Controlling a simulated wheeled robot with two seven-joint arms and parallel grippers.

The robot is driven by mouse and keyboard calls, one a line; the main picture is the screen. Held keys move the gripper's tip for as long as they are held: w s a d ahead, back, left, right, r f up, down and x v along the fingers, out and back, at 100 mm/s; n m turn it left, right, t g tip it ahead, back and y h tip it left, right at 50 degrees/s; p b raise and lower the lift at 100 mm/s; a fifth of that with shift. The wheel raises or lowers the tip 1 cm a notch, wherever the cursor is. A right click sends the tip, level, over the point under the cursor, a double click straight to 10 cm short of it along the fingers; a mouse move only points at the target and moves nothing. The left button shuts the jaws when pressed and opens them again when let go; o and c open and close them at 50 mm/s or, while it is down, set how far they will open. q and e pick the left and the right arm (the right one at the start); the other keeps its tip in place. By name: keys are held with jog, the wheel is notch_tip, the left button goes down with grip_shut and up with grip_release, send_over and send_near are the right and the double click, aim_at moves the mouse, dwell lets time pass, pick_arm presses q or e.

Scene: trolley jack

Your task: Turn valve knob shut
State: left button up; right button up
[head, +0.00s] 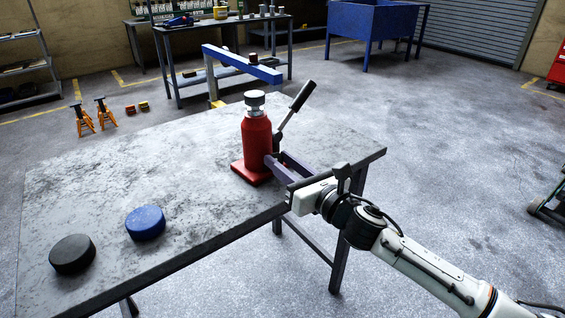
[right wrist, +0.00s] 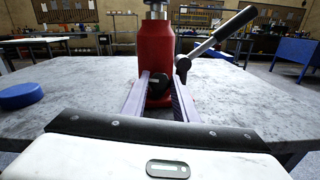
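A red bottle jack (head: 256,140) stands upright on the grey table, with a metal ram on top and a black-gripped lever tilted up to the right. It also shows in the right wrist view (right wrist: 155,45). The small dark valve knob (right wrist: 158,83) sits low on the jack's near side; in the head view I cannot make it out. My right gripper (head: 276,157) reaches in from the right at the jack's base. Its two fingers (right wrist: 159,80) are apart, with the knob between their tips; I cannot tell whether they touch it. My left gripper is out of view.
The table (head: 110,170) also holds a blue puck (head: 146,222) and a black puck (head: 72,254) at the near left. The lever (head: 295,106) rises close beside the right gripper. The table's middle left is clear. A workbench (head: 215,70) and blue bin (head: 372,22) stand behind.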

jog(key=c, duration=0.4)
jog(key=shift+o, duration=0.2)
